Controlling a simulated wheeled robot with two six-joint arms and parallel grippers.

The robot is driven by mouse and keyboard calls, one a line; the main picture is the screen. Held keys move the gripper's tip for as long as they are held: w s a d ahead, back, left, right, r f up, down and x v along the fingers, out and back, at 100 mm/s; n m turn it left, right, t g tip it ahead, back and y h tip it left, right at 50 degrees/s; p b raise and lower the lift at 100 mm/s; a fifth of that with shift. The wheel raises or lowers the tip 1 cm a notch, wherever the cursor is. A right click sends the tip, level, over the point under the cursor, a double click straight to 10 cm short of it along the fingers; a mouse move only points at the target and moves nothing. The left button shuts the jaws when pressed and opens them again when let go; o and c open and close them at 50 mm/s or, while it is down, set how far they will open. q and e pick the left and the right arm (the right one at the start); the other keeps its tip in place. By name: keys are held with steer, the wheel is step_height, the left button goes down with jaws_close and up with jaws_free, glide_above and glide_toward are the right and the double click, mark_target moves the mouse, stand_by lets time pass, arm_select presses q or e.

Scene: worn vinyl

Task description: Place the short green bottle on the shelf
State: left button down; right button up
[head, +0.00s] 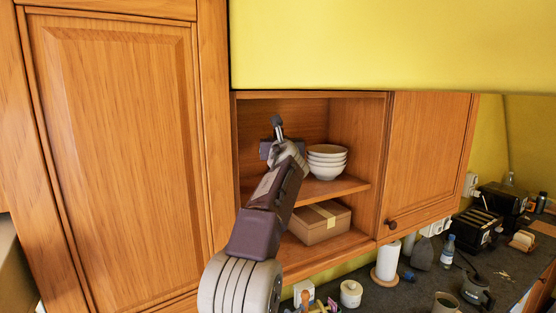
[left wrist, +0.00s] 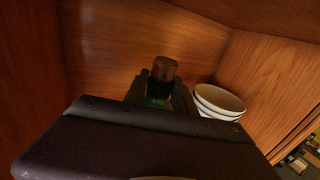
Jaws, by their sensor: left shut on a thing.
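My left gripper (head: 272,146) reaches into the open wall cupboard, over the upper shelf (head: 332,188). In the left wrist view my left gripper (left wrist: 161,92) is shut on the short green bottle (left wrist: 158,101), which has a brown cap. The bottle looks upright, with the cap above the fingers and its lower part hidden by the gripper. In the head view the bottle is mostly hidden behind my arm. I cannot tell whether its base touches the shelf. My right gripper is not in view.
A stack of white bowls (head: 327,161) stands right of my left gripper, close beside it; it also shows in the left wrist view (left wrist: 217,101). A cardboard box (head: 320,223) sits on the lower shelf. A closed cupboard door (head: 430,155) is at the right. The counter below is cluttered.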

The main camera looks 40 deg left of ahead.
arm_select(q)
step_height(320, 180, down, 4)
steer(key=b, duration=0.3)
steer(key=shift+d, duration=0.1)
steer(key=shift+f, duration=0.35)
steer(key=shift+w+a, duration=0.1)
steer(key=shift+a, duration=0.15)
steer(key=shift+f, duration=0.15)
steer(key=c, duration=1)
jaws_free()
steer(key=shift+d, duration=0.1)
steer(key=shift+c, duration=0.2)
